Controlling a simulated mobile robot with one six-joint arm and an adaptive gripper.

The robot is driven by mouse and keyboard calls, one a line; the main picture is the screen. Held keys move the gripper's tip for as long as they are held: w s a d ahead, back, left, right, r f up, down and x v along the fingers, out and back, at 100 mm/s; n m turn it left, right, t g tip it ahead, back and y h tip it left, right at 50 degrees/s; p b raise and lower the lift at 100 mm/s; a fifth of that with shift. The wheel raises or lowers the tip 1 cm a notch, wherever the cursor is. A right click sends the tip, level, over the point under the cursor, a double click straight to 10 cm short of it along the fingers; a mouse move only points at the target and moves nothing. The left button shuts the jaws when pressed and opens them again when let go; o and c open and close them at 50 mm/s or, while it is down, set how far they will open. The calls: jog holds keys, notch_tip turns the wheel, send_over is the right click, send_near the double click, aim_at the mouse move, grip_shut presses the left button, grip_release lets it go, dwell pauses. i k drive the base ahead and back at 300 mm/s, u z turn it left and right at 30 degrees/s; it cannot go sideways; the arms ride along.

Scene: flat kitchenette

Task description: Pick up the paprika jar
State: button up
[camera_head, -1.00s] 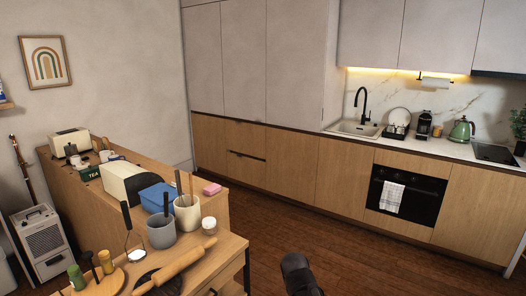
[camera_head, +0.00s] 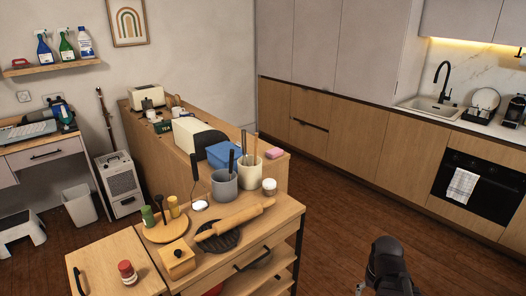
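A small jar with a red lid and red contents (camera_head: 126,272) stands upright on the light wood top at the front left. Its label is too small to read, so I cannot confirm it is the paprika jar. A green jar (camera_head: 147,215) and a yellow-orange jar (camera_head: 173,206) stand on a round wooden board behind it. My gripper (camera_head: 385,272) shows as a dark shape at the bottom edge, over the floor and well right of the jars. Its fingers cannot be made out, and no held object shows.
A rolling pin (camera_head: 236,219) lies across a black round piece on the counter. A wooden box (camera_head: 177,259) stands right of the red jar. Grey (camera_head: 224,186) and white (camera_head: 249,168) utensil pots stand behind. Open wooden floor lies right of the counter.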

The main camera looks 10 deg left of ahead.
aim_at(128, 275)
jog(key=z, duration=1.25)
jog(key=k, duration=0.1)
jog(key=u, duration=3.6)
jog(key=k, duration=0.15)
jog(key=u, duration=0.75)
